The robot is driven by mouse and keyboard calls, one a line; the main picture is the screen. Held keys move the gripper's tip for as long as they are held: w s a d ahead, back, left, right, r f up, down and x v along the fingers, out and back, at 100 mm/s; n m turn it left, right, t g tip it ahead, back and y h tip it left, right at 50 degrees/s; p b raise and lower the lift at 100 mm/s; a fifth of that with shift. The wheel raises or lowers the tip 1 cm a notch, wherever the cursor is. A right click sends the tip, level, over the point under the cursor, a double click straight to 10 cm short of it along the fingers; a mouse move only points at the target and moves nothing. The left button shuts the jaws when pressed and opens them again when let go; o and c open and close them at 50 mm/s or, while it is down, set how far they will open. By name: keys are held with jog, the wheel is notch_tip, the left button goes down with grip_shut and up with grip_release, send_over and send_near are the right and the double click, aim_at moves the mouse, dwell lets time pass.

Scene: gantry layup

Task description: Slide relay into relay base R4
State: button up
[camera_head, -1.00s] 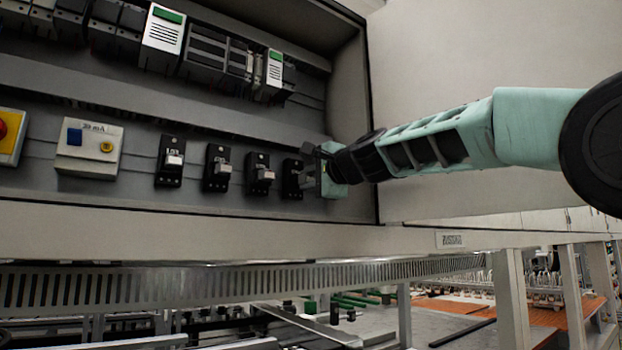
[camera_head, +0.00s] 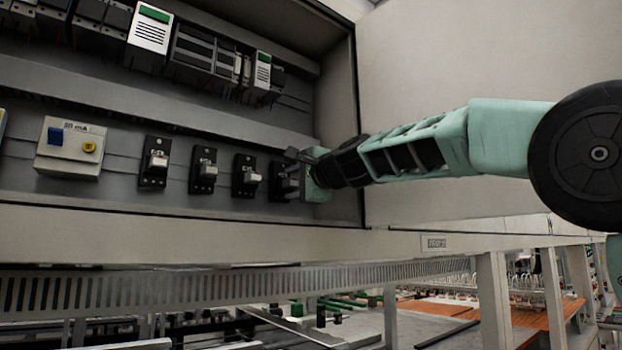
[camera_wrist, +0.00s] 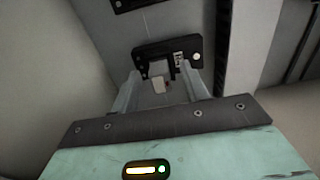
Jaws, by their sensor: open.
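My gripper (camera_wrist: 162,82) is open at the rightmost relay base (camera_wrist: 190,50), a black block on the cabinet's back panel. A pale grey relay (camera_wrist: 158,70) sits at this base, between my two spread fingers. A gap shows between the relay and the fingers. The base's small label is too blurred to read. In the head view my gripper (camera_head: 300,170) partly covers this rightmost base (camera_head: 282,183) and hides its relay. Three like bases, at left (camera_head: 153,178), middle (camera_head: 203,157) and right (camera_head: 246,163), stand in a row, each with a pale relay on it.
A white box with blue and yellow buttons (camera_head: 68,150) is left of the bases. A grey duct (camera_head: 130,97) runs above them, with modules higher up. The cabinet's side wall (camera_head: 343,110) is close to my gripper on the right. A front ledge (camera_head: 180,228) runs below.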

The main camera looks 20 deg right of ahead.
aim_at(295, 182)
jog(key=b+v, duration=0.4)
jog(key=v, duration=1.3)
jog(key=c, duration=0.4)
jog(key=shift+n, duration=0.9)
jog(key=p+x, duration=0.2)
jog(key=x, duration=0.5)
jog(key=shift+w+r+p, duration=0.15)
jog(key=shift+w+p, duration=0.2)
jog(key=shift+w, duration=0.05)
grip_shut()
jog(key=shift+p+x, duration=0.4)
jog(key=shift+x, duration=2.55)
